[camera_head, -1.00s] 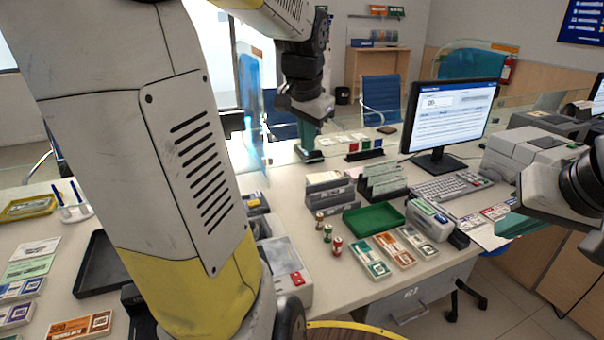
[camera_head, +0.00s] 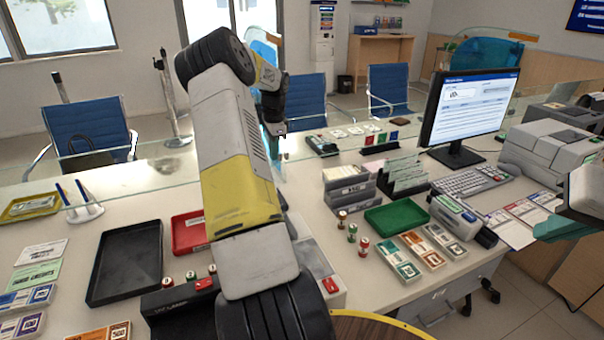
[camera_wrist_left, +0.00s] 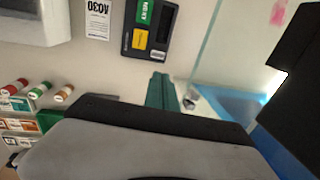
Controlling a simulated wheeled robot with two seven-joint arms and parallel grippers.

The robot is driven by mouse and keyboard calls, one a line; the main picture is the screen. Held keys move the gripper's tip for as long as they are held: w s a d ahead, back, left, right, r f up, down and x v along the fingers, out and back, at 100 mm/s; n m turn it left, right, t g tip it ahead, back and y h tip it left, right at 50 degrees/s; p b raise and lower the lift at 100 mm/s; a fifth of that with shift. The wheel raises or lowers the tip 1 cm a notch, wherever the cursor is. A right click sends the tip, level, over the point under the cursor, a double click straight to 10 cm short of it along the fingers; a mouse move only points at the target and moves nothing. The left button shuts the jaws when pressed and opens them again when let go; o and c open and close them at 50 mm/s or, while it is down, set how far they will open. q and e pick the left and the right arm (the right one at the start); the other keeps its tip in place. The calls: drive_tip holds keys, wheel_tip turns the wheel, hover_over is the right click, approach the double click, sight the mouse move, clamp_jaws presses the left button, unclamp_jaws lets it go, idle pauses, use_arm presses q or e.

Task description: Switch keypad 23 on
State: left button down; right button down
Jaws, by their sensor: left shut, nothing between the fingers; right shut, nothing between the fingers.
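A small dark keypad (camera_head: 322,146) lies on the counter by the glass screen, right of my left gripper. In the left wrist view this keypad (camera_wrist_left: 150,28) has a green key marked NEXT and a yellow key. I cannot read a number 23 on it, nor tell whether it is on. My left gripper (camera_head: 282,150) is shut and empty, partly hidden behind my arm. Its teal fingers (camera_wrist_left: 160,92) show just below the keypad in the left wrist view, with no clear contact. My right gripper (camera_head: 565,229) is shut and empty at the right edge.
A glass screen (camera_head: 150,158) runs along the counter's far edge. A monitor (camera_head: 470,105), a green tray (camera_head: 396,216) and file holders (camera_head: 350,188) stand to the right. A black tray (camera_head: 125,262) and red tray (camera_head: 188,233) lie left. A ticket marked A030 (camera_wrist_left: 97,18) lies beside the keypad.

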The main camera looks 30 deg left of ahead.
use_arm(q)
drive_tip(key=shift+a+f, duration=0.15)
drive_tip(key=f, duration=0.4)
drive_tip(key=w+a+f, duration=0.1)
drive_tip(key=f, duration=0.8)
drive_tip(key=shift+w+a+f, duration=0.2)
drive_tip(key=shift+a+f, duration=0.15)
drive_tip(key=shift+f, duration=0.05)
